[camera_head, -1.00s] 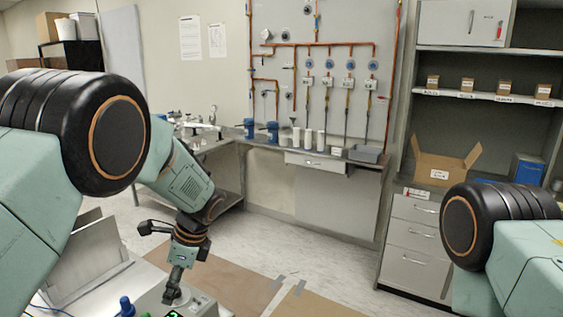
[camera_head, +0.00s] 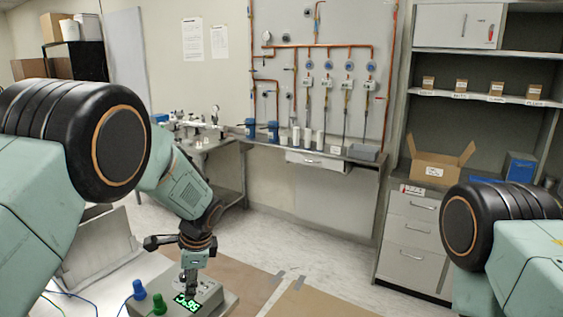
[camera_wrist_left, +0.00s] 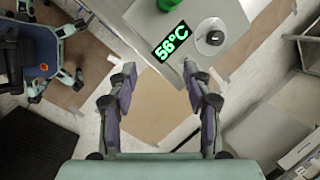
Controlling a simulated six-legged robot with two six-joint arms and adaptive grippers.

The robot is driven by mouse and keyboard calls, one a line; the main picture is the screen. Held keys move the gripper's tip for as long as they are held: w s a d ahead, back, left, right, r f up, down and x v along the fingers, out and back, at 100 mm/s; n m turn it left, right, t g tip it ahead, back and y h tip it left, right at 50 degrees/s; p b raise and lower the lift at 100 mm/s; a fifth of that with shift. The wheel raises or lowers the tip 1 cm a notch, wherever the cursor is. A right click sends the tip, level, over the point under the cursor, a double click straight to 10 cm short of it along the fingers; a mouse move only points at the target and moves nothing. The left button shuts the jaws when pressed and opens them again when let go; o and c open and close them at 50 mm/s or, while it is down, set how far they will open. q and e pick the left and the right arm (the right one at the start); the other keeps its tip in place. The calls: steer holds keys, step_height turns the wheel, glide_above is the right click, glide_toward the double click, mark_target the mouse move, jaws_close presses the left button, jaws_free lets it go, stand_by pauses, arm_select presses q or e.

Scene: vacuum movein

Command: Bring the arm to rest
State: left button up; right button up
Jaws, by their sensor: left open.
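My left gripper (camera_head: 189,292) reaches down from the left arm over a grey box-shaped device (camera_head: 212,291). In the left wrist view the two fingers of this gripper (camera_wrist_left: 158,72) are spread apart with nothing between them. The device shows there too (camera_wrist_left: 228,12), with a green display (camera_wrist_left: 171,44) reading 56°C and a round knob (camera_wrist_left: 211,36) on top. The fingertips lie close to the device's edge in that view; I cannot tell whether they touch it. Only an upper part of my right arm shows at the right; its gripper is out of view.
A blue cap (camera_head: 139,290) and a green cap (camera_head: 159,304) stand beside the display. Brown sheets (camera_head: 254,284) are taped to the floor. A drawer cabinet (camera_head: 412,240) with an open carton (camera_head: 436,170) stands at right. A piped wall panel (camera_head: 330,110) is at the back; floor before it is clear.

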arm_select(q)
steer(key=s+d+f+n+t+h+b, duration=0.1)
steer(key=s+f+n+h+b, duration=0.2)
steer(key=s+f, duration=0.45)
steer(key=s+d+f+n+t+b, duration=0.15)
steer(key=s+f+n, duration=0.3)
steer(key=f, duration=0.65)
steer(key=s+a+f+n+g+b, duration=0.1)
steer(key=s+f+b, duration=0.3)
steer(key=s, duration=0.6)
steer(key=s+a+f+n+g+b, duration=0.1)
steer(key=s+f+n+g+b, duration=0.1)
steer(key=s+f+n+b, duration=0.2)
steer(key=s+a+f+n+g+b, duration=0.1)
steer(key=s+a+f+n+b, duration=0.1)
steer(key=s+f+b, duration=0.3)
steer(key=s+f, duration=0.4)
steer(key=s, duration=0.6)
steer(key=shift+s+f+b, duration=0.15)
steer(key=shift+s+b, duration=0.15)
steer(key=shift+b, duration=0.05)
steer(key=shift+n, duration=0.25)
